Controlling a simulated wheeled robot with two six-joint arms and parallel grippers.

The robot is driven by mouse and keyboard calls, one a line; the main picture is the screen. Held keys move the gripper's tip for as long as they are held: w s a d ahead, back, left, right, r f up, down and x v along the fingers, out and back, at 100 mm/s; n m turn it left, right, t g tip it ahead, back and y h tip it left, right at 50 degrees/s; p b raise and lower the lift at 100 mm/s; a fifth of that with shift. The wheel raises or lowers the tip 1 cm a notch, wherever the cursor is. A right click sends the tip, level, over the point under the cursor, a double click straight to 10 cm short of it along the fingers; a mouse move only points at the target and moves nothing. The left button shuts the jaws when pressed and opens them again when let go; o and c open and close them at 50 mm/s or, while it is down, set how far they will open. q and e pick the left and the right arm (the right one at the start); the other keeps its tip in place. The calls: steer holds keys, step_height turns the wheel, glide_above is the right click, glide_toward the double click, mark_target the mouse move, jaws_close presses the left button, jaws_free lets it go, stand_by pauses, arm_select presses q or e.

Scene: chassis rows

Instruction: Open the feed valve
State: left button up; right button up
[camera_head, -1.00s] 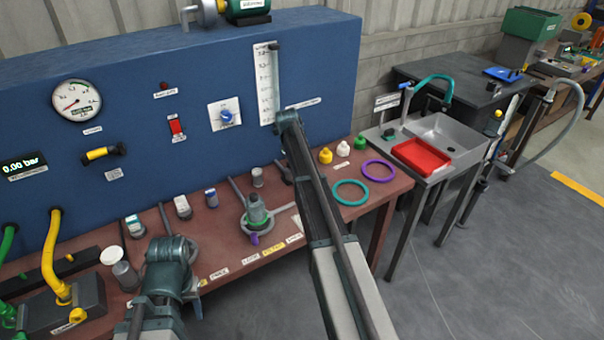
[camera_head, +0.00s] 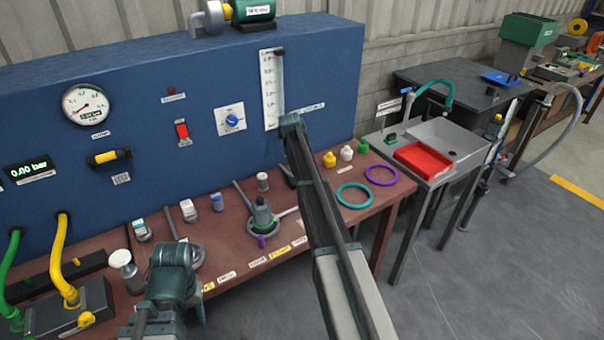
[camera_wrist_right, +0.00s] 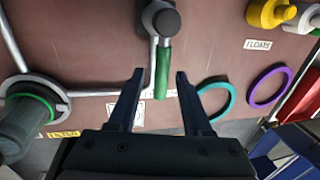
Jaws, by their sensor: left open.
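In the right wrist view a lever with a green grip (camera_wrist_right: 162,73) hangs from a dark round valve body on a grey pipe above the brown bench. I cannot read enough of its label to tell whether it is the feed valve. My right gripper (camera_wrist_right: 157,78) is open, with one finger on each side of the lever's lower end; contact is not visible. In the head view my right arm hides this gripper and lever. My left gripper (camera_head: 194,303) is open and empty at the bench's front edge, partly hidden by its own wrist.
A blue panel (camera_head: 140,80) carries a gauge (camera_head: 86,105), a yellow-handled fitting (camera_head: 110,157), a red switch (camera_head: 182,132) and a blue knob (camera_head: 231,119). A green-collared device (camera_head: 262,215) stands on the bench. Teal (camera_head: 354,196) and purple (camera_head: 381,174) rings lie right.

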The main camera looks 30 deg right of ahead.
steer(key=shift+r, duration=0.2)
step_height(320, 180, up, 13)
steer(key=a+p, duration=0.2)
steer(key=p, duration=1.1)
steer(key=shift+a+p, duration=0.3)
steer(key=shift+s, duration=0.1)
